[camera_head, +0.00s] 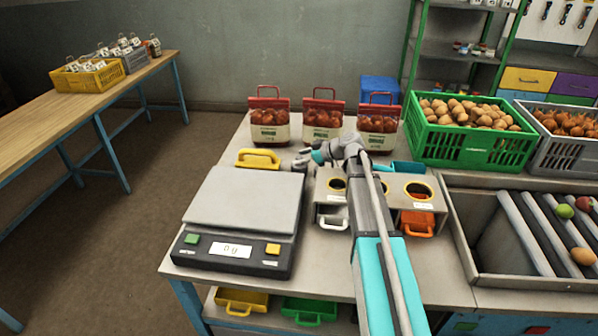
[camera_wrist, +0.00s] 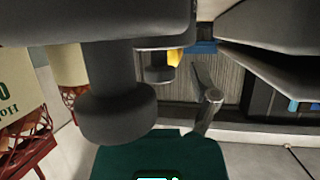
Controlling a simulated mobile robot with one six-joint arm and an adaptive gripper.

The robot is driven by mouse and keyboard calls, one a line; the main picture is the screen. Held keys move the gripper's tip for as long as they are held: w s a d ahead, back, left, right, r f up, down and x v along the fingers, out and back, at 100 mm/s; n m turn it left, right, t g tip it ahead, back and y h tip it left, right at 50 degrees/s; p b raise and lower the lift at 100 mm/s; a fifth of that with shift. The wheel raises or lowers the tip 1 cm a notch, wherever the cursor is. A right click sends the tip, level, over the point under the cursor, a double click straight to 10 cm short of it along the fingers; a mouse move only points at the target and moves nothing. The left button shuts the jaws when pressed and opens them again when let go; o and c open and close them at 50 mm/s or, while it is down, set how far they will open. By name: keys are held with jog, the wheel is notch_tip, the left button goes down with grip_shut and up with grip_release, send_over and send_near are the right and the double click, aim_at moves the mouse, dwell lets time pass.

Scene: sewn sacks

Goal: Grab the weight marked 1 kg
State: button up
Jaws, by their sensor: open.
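My gripper (camera_head: 308,158) is at the back of the table, behind and right of the scale, pointing left. Its jaws are small and partly hidden here. Small dark weights (camera_head: 299,166) stand right at its tip. In the wrist view, which is upside down, a large dark grey weight with a round knob (camera_wrist: 116,112) is very close. A smaller knobbed weight (camera_wrist: 159,74) stands beyond it. No kg marking is readable on either, so I cannot tell which is the 1 kg one. Nothing is visibly held.
The scale (camera_head: 245,200) fills the table's left front, with a yellow handled item (camera_head: 258,158) behind it. Three red-handled sacks (camera_head: 322,118) line the back edge. A box with round openings (camera_head: 413,205) lies under my arm. A green crate (camera_head: 465,148) stands right.

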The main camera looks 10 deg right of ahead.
jog(key=shift+w+a+f, duration=0.1)
jog(key=shift+a+f, duration=0.05)
jog(key=shift+a, duration=0.05)
dwell(0.5)
grip_shut()
